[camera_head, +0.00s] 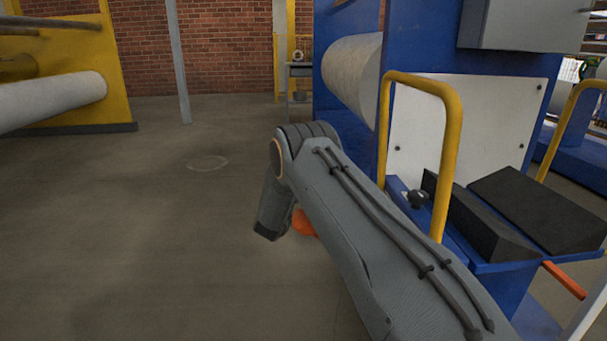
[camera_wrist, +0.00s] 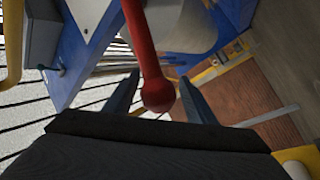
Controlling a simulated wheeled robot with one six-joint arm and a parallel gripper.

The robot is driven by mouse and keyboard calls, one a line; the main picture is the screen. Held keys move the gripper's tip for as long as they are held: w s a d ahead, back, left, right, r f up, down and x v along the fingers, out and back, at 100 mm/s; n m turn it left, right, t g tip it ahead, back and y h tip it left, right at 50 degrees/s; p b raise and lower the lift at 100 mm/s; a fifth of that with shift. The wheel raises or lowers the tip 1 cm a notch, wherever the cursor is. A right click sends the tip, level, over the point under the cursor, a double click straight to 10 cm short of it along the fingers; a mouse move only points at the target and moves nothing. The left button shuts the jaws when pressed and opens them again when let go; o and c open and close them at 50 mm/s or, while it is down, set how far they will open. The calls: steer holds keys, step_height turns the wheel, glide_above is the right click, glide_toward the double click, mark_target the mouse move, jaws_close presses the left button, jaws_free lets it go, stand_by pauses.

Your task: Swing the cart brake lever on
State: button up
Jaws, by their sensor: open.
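A red lever (camera_wrist: 144,45) with a round ball end (camera_wrist: 158,95) shows in the wrist view. My gripper (camera_wrist: 158,98) is open, with one dark finger on each side of the ball end. I cannot tell whether either finger touches it. In the head view my arm hides the red lever's surroundings, and I cannot make out the fingers. An orange-red thing (camera_head: 303,223) shows partly behind my arm there; I cannot tell if it is the lever. The blue cart (camera_head: 505,267) stands at the right and carries an orange bar (camera_head: 565,280).
Yellow hoops (camera_head: 453,130) rise from the cart, beside black pads (camera_head: 540,208). A blue machine with a pale roll (camera_head: 352,75) stands behind. A yellow frame with a white roller (camera_head: 50,100) is at the left. The floor (camera_head: 120,230) between is clear.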

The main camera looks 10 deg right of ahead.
steer(key=p+v, duration=0.1)
steer(key=v, duration=0.6)
steer(key=shift+p, duration=0.3)
steer(key=shift+s+a+f, duration=0.1)
